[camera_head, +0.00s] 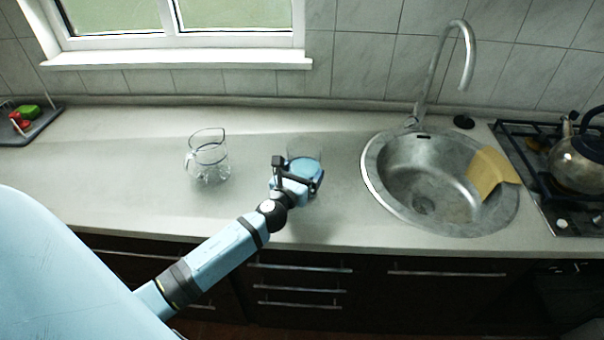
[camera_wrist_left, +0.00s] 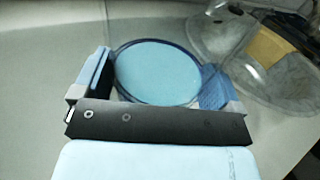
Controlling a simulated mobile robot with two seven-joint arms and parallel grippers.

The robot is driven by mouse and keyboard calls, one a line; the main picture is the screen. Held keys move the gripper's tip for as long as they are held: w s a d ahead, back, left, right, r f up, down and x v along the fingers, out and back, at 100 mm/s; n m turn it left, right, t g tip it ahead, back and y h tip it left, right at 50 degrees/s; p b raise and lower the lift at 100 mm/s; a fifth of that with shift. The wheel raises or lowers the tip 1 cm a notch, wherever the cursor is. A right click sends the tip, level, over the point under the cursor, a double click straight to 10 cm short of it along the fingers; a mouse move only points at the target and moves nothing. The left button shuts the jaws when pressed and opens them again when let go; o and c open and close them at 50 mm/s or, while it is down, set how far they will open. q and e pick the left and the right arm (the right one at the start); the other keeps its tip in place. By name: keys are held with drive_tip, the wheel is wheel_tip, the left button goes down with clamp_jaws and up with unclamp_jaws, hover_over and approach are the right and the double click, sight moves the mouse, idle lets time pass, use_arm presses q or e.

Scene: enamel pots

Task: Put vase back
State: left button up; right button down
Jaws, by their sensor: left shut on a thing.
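My left gripper (camera_head: 296,178) is over the counter between the glass jug and the sink. It is shut on a clear glass vessel, which looks like the vase (camera_head: 304,150). In the left wrist view the vase shows a round light-blue face with a dark rim (camera_wrist_left: 157,72), and my left gripper's fingers (camera_wrist_left: 155,80) are on either side of it. The vase's clear walls are faint, and the gripper hides part of it in the head view. I cannot tell whether it touches the counter. My right gripper is not in view.
A clear glass jug (camera_head: 208,160) stands on the counter left of my gripper. A round metal sink (camera_head: 375,185) with a yellow cloth (camera_head: 491,172) is to the right. A kettle (camera_head: 580,160) stands on the stove at far right. The left counter is mostly bare.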

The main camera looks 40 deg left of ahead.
use_arm(q)
drive_tip(key=shift+r, duration=0.15)
drive_tip(key=o, duration=1)
drive_tip(key=shift+f, duration=0.2)
drive_tip(key=shift+s+r, duration=0.1)
drive_tip(key=shift+s, duration=0.1)
drive_tip(key=s, duration=0.4)
drive_tip(key=s+d+b, duration=0.1)
drive_tip(key=s, duration=0.2)
drive_tip(key=s+d, duration=0.1)
drive_tip(key=s, duration=0.3)
drive_tip(key=shift+s, duration=0.3)
